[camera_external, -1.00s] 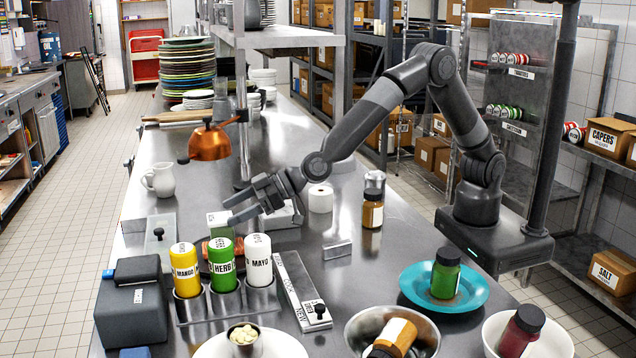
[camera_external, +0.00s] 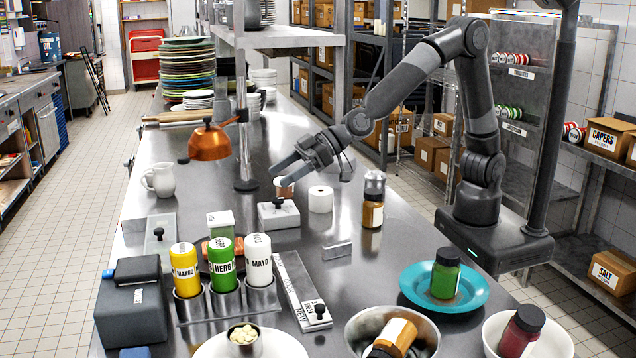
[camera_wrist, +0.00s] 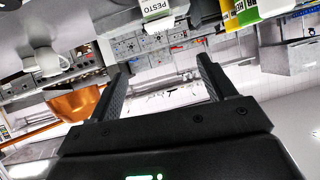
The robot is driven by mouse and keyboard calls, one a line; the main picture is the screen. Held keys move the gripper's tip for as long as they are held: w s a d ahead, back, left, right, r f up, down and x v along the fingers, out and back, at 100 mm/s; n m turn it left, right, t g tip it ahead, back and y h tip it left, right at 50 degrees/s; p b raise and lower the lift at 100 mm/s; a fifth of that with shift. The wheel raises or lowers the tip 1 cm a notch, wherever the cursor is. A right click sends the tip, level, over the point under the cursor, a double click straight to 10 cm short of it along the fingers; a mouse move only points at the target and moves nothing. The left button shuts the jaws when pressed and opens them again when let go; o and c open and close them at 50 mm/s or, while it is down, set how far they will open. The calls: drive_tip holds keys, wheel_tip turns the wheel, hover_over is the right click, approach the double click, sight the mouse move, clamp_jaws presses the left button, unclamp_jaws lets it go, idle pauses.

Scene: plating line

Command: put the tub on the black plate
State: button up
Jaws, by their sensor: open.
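The tub (camera_external: 221,224) is a small pale box with green on it, on the steel counter behind the squeeze bottles. In the wrist view a tub labelled PESTO (camera_wrist: 160,14) shows at the top edge, partly cut off. My gripper (camera_external: 281,173) is open above the counter, to the right of and behind the tub, apart from it. In the wrist view my gripper (camera_wrist: 163,68) shows both fingers spread with nothing held between them.
Bottles in a rack (camera_external: 228,303) stand in front of the tub. An orange pot (camera_external: 209,143) and white pitcher (camera_external: 160,179) are farther back. A teal plate (camera_external: 470,297) is front right.

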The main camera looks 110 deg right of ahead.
drive_tip(key=s+d+r+g+y, duration=0.1)
drive_tip(key=s+d+r+g, duration=0.15)
drive_tip(key=s, duration=0.85)
drive_tip(key=s+d+r+g, duration=0.1)
drive_tip(key=s+d+r, duration=0.3)
drive_tip(key=s, duration=0.6)
drive_tip(key=s+d+f+g+h, duration=0.1)
drive_tip(key=s+d+f, duration=0.1)
drive_tip(key=s, duration=0.8)
drive_tip(key=s+d+f+g+h, duration=0.1)
drive_tip(key=s+d+g, duration=0.1)
drive_tip(key=s, duration=0.8)
drive_tip(key=shift+s+d+f, duration=0.3)
drive_tip(key=shift+d+f, duration=0.1)
drive_tip(key=shift+d, duration=0.5)
